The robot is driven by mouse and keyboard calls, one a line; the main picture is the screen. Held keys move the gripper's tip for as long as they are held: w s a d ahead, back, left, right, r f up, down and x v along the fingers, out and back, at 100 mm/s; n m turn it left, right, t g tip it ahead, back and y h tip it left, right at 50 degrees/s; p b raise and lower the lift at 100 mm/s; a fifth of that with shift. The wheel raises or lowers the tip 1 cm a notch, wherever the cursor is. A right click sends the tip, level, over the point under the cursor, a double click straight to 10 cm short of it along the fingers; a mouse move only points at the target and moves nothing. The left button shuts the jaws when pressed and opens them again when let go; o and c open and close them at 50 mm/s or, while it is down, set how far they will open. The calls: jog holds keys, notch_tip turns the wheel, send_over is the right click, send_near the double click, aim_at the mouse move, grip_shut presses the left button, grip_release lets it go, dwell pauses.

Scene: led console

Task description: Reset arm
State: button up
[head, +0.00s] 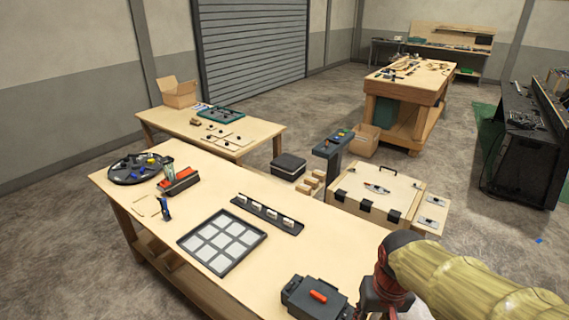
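My arm (460,275) enters at the lower right in a tan ribbed sleeve. It bends at a dark and red joint, and a red link runs down out of the bottom of the picture. My gripper is not in view, so what it holds or touches is hidden. A console post (332,146) with green and blue buttons on its sloped top stands beyond the near bench.
The near bench (160,235) carries a grid tray (234,264), a dark strip with white blocks (267,215), a round dark tray (108,170) and a red-topped device (181,181). A wooden case (376,187) stands behind. Other benches and open floor lie beyond.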

jog(key=s+r+t+b, duration=0.4)
jog(key=s+b, duration=0.2)
jog(key=s, duration=0.1)
jog(key=shift+s+a+n, duration=0.15)
jog(key=shift+s+n, duration=0.1)
jog(key=shift+n, duration=0.05)
jog(key=shift+r, duration=0.1)
jog(key=shift+w+a, duration=0.1)
dwell(0.6)
